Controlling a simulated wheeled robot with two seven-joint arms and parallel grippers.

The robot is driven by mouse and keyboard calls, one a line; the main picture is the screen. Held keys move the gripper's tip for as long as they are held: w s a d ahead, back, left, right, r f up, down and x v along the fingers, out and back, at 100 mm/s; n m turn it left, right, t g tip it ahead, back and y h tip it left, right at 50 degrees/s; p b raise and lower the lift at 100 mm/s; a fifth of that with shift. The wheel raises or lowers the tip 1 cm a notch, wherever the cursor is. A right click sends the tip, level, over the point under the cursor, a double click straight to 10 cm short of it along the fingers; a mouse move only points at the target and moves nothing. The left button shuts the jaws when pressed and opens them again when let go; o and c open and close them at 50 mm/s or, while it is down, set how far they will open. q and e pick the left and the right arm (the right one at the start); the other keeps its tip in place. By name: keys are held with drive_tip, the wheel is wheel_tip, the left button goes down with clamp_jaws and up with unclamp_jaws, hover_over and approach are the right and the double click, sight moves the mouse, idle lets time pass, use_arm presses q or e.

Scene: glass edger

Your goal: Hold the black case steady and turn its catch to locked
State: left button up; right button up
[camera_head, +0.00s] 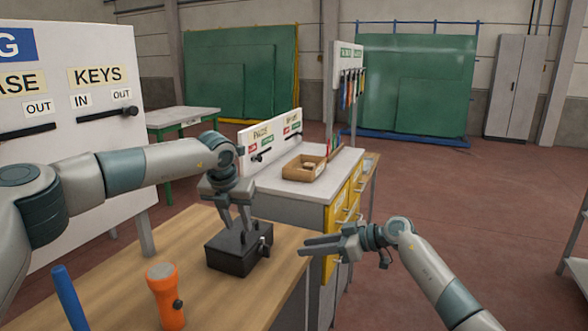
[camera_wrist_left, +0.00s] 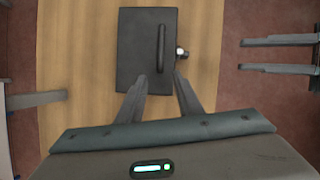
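The black case (camera_head: 228,258) sits flat on the wooden table; it also shows from above in the left wrist view (camera_wrist_left: 133,50). A dark bar handle (camera_wrist_left: 161,48) runs along its top. The small metallic catch (camera_head: 264,247) is on the case's right side, also visible in the left wrist view (camera_wrist_left: 181,53); I cannot tell its setting. My left gripper (camera_head: 237,222) points down over the case top, its fingers apart near the handle; contact is unclear. My right gripper (camera_head: 303,246) is open and empty, right of the case and apart from the catch.
An orange flashlight (camera_head: 166,297) stands at the table's front, with a blue rod (camera_head: 70,300) left of it. A white bench with a cardboard tray (camera_head: 304,168) and yellow drawers (camera_head: 334,215) stands behind. A large label board (camera_head: 75,100) rises at left.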

use_arm(q)
drive_tip(key=v, duration=0.6)
drive_tip(key=shift+s+d+r, duration=0.1)
idle(0.3)
